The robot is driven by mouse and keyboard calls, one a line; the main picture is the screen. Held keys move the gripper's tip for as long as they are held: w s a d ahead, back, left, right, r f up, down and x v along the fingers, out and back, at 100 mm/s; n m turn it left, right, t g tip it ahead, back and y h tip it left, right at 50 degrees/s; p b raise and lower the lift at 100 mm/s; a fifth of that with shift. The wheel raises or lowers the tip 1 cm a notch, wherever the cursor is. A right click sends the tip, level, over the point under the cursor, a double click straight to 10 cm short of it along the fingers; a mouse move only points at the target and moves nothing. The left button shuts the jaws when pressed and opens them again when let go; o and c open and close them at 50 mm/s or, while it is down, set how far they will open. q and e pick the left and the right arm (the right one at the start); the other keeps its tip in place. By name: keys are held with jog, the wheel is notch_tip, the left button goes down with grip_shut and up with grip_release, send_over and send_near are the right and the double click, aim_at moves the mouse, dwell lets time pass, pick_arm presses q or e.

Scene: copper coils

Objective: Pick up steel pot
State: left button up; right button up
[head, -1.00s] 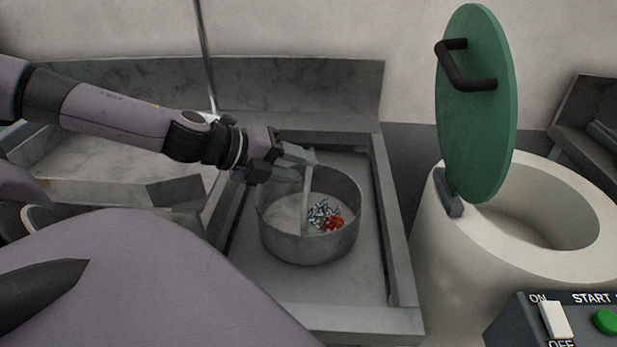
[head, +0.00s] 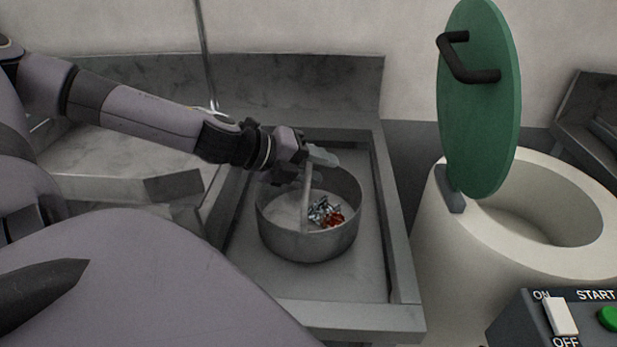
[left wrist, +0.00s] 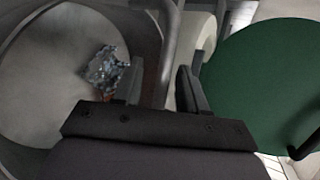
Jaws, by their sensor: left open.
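The steel pot (head: 300,246) is a round grey pan standing upright in a grey sunken tray. Silvery and reddish scraps (head: 325,212) lie in it; they also show in the left wrist view (left wrist: 105,68). My left gripper (head: 313,166) is open over the pot's far side. A pale, thin upright strip shows just below it; I cannot tell whether it is a finger or a handle. In the left wrist view the pot (left wrist: 50,95) is left of the spread fingers (left wrist: 158,88), with a grey bar seen between them. Contact cannot be told. My right gripper is not in view.
A cream round vessel (head: 450,265) with its green lid (head: 480,110) raised stands to the right. A control box (head: 520,325) is at bottom right. The tray's raised edge (head: 404,260) borders the pot's right side. The tray floor before the pot is clear.

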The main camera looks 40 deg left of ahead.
pick_arm(q)
jog(key=shift+w, duration=0.1)
grip_shut()
jog(key=shift+d, duration=0.1)
dwell(1.4)
